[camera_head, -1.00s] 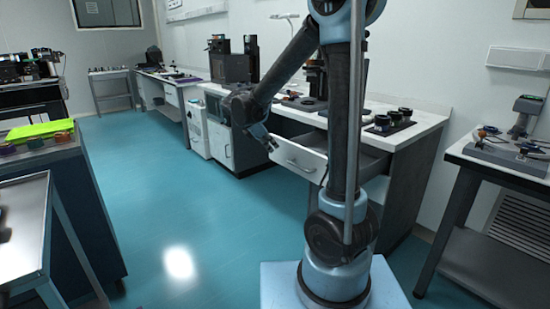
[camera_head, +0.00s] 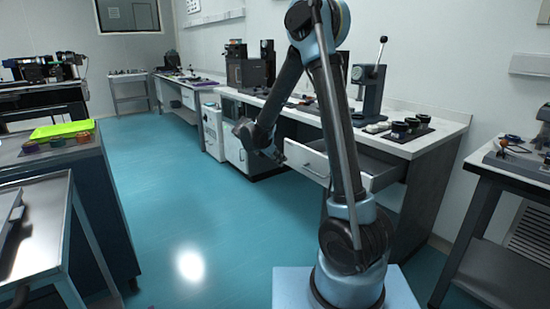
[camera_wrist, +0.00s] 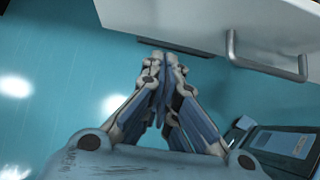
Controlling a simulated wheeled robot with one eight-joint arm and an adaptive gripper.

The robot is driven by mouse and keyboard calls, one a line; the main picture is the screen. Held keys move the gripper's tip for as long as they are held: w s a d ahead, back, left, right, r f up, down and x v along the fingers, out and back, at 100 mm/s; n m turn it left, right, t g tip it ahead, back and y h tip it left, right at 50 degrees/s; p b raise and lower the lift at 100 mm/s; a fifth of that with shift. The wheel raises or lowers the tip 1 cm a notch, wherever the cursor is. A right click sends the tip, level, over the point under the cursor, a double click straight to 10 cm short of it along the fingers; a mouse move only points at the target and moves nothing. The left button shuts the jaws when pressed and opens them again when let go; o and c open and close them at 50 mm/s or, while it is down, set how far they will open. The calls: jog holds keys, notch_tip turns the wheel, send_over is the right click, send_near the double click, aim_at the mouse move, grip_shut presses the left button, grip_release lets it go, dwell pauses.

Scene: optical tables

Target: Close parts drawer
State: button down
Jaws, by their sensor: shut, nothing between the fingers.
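The parts drawer (camera_head: 307,162) stands pulled out from the white-topped bench, its white front facing left toward my arm. In the wrist view the drawer's front (camera_wrist: 200,20) crosses the top, and its grey bar handle (camera_wrist: 268,66) is at the upper right. My gripper (camera_wrist: 164,62) is shut and empty. Its fingertips are just below the drawer front's lower edge in that picture, left of the handle; I cannot tell whether they touch it. In the head view my gripper (camera_head: 279,158) is small and dark, just left of the drawer front.
The bench top (camera_head: 440,121) carries several dark round parts on a mat (camera_head: 405,132) and a press-like stand (camera_head: 369,88). Another table (camera_head: 500,165) stands at the right. Carts stand at the left. The teal floor (camera_head: 165,190) between is clear.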

aim_at(296, 165)
jog(key=shift+w+d+f, duration=0.25)
jog(key=shift+w+d, duration=0.3)
jog(key=shift+d, duration=0.2)
jog(key=shift+w+d+f, duration=0.3)
jog(key=shift+w+d, duration=0.25)
jog(key=shift+d, duration=0.2)
jog(key=shift+w+d+f, duration=0.25)
jog(key=shift+w+d, duration=0.3)
jog(key=shift+d, duration=0.2)
